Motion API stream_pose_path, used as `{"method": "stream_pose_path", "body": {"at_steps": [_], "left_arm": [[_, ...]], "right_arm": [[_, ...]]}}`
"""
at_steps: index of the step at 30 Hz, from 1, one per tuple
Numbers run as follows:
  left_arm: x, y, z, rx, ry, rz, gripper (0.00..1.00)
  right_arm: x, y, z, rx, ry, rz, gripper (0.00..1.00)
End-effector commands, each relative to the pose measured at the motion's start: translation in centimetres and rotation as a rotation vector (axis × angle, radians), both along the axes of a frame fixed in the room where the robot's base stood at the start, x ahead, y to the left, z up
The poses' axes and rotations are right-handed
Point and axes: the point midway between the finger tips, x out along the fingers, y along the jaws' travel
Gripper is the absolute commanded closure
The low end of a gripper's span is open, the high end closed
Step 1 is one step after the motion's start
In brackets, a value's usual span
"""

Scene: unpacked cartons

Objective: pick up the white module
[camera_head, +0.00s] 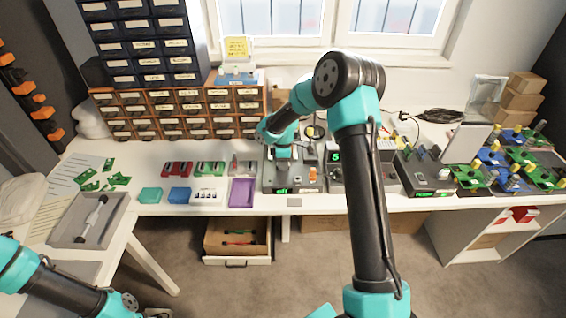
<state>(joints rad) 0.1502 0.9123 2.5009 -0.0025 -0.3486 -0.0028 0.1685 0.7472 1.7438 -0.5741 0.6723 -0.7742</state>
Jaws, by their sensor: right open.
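A small white module (207,197) with dark marks on top lies near the front edge of the white table, between a blue block (179,196) and a purple tray (242,192). My right arm reaches over the table, and its gripper (283,158) points down above a grey device, to the right of and behind the white module. The gripper is apart from the module and holds nothing that I can see. Its fingertips are small and partly hard to make out. My left arm shows at the lower left; its gripper is out of view.
A teal block (150,195) lies left of the blue one. Red, green and grey parts stand in a row behind. Grey devices (335,172) and green and blue boards (490,165) fill the right side. Drawer cabinets (178,112) stand behind. A grey tray (88,232) lies left.

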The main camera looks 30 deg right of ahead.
Motion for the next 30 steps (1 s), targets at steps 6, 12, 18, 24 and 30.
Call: {"method": "stream_pose_path", "body": {"at_steps": [6, 12, 18, 24, 30], "left_arm": [[0.0, 0.0, 0.0, 0.0, 0.0, 0.0, 0.49], [0.0, 0.0, 0.0, 0.0, 0.0, 0.0, 0.49], [0.0, 0.0, 0.0, 0.0, 0.0, 0.0, 0.49], [0.0, 0.0, 0.0, 0.0, 0.0, 0.0, 0.49], [0.0, 0.0, 0.0, 0.0, 0.0, 0.0, 0.49]], "right_arm": [[0.01, 0.0, 0.03, 0.0, 0.0, 0.0, 0.64], [0.01, 0.0, 0.03, 0.0, 0.0, 0.0, 0.83], [0.01, 0.0, 0.04, 0.0, 0.0, 0.0, 1.0], [0.01, 0.0, 0.04, 0.0, 0.0, 0.0, 1.0], [0.01, 0.0, 0.04, 0.0, 0.0, 0.0, 1.0]]}}
